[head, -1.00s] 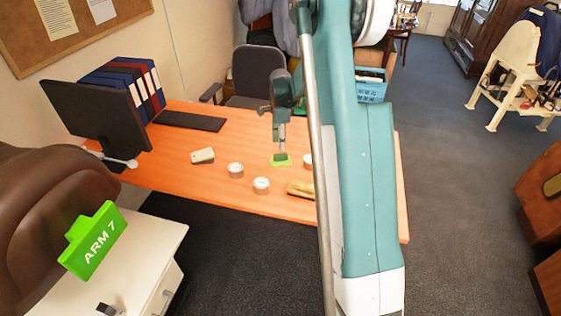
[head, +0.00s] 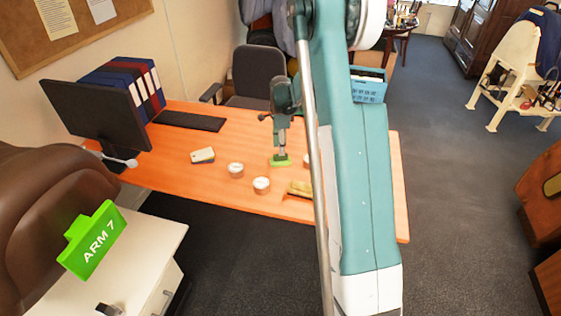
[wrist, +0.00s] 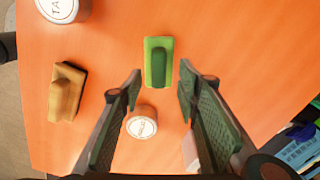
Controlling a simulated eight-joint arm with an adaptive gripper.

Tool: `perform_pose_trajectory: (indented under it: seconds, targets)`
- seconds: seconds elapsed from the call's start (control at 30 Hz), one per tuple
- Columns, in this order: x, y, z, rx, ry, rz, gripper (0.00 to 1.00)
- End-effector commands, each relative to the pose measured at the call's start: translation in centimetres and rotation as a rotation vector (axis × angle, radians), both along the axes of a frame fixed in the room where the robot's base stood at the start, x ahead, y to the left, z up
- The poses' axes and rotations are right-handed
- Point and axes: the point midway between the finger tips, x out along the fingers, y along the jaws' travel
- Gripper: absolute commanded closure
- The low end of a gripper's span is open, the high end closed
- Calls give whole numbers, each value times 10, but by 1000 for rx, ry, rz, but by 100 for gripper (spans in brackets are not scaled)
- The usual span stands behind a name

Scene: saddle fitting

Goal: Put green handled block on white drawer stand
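The green handled block (head: 281,161) lies on the orange desk (head: 215,190). In the wrist view the green handled block (wrist: 158,62) has a flat light green base and a darker ridge handle. My gripper (head: 282,152) points down just above it in the head view. In the wrist view my gripper (wrist: 160,72) is open, its two fingers apart, with the block in line with the gap and nothing held. The white drawer stand (head: 150,240) is at the lower left of the head view, its top partly behind a brown leather seat and a green ARM 7 sign.
White round tins (head: 236,170) (head: 261,185) and a tan handled block (head: 300,189) lie near the green block. A monitor (head: 97,115), keyboard (head: 190,121) and small stack (head: 203,156) are further left.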

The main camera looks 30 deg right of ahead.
Motion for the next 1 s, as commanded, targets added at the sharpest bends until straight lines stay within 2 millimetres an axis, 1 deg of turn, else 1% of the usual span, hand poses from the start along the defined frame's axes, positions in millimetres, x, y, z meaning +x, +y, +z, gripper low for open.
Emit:
perform_pose_trajectory:
  seconds: [0.27,0.37,0.6,0.73,1.0]
  targets:
    - [0,0,-3,0,0,0,67]
    - [0,1,-11,0,0,0,67]
    - [-1,2,-38,0,0,0,67]
    - [-1,2,-49,0,0,0,67]
    - [-1,2,-52,0,0,0,67]
